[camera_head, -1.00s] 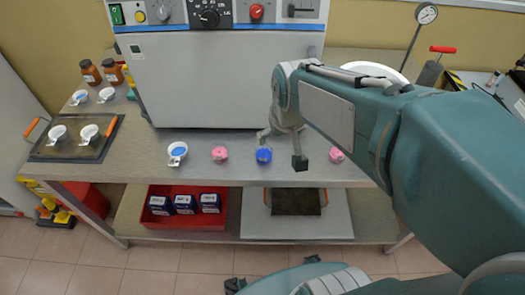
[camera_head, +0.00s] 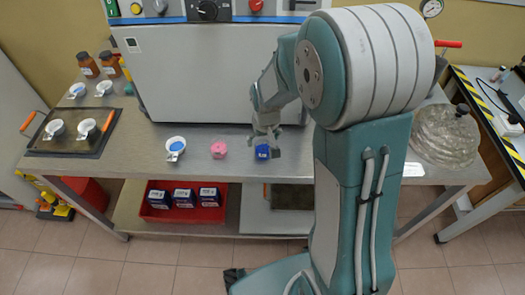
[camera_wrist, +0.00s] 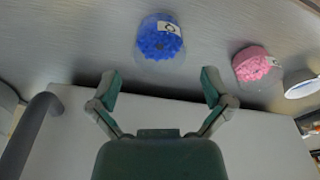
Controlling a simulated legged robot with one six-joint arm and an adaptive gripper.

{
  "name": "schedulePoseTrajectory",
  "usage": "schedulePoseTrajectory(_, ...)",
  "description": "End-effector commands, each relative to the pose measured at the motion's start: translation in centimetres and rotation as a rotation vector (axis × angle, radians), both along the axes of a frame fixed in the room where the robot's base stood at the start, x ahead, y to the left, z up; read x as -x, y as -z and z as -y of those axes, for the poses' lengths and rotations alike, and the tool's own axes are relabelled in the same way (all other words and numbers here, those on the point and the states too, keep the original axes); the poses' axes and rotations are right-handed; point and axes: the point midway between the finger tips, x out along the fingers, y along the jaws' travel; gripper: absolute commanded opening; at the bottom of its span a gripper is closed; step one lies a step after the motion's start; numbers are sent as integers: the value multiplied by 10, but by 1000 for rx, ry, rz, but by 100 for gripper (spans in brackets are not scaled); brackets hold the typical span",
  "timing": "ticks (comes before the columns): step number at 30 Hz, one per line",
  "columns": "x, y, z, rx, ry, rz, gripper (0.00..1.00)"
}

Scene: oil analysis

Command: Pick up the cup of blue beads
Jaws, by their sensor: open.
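A clear cup of blue beads (camera_head: 262,152) stands on the metal table below the big grey machine. In the wrist view the cup of blue beads (camera_wrist: 160,38) shows ahead of my fingertips, roughly between their lines, with a small label on it. My gripper (camera_wrist: 159,82) is open and empty, its two fingers spread apart. In the head view my gripper (camera_head: 266,128) is just behind the blue cup, close to it; I cannot tell whether they touch.
A white handled cup (camera_head: 175,147) is further left. The grey machine (camera_head: 205,80) rises behind. A tray (camera_head: 70,143) with two cups lies at the left.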

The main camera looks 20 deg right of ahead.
Motion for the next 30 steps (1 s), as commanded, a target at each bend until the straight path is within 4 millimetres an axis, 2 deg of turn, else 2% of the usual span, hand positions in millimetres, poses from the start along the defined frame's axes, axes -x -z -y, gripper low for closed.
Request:
schedulePoseTrajectory(12, -6, 51, -2, 0, 0, -2, 100)
schedulePoseTrajectory(20, -7, 54, -2, 0, 0, 2, 100)
schedulePoseTrajectory(21, -7, 54, -2, 0, 0, 2, 91)
schedulePoseTrajectory(23, -7, 54, -2, 0, 0, 1, 64)
schedulePoseTrajectory(24, -7, 54, -2, 0, 0, 1, 46)
schedulePoseTrajectory(26, -7, 54, -2, 0, 0, 1, 22)
schedulePoseTrajectory(30, -7, 54, -2, 0, 0, 1, 22)
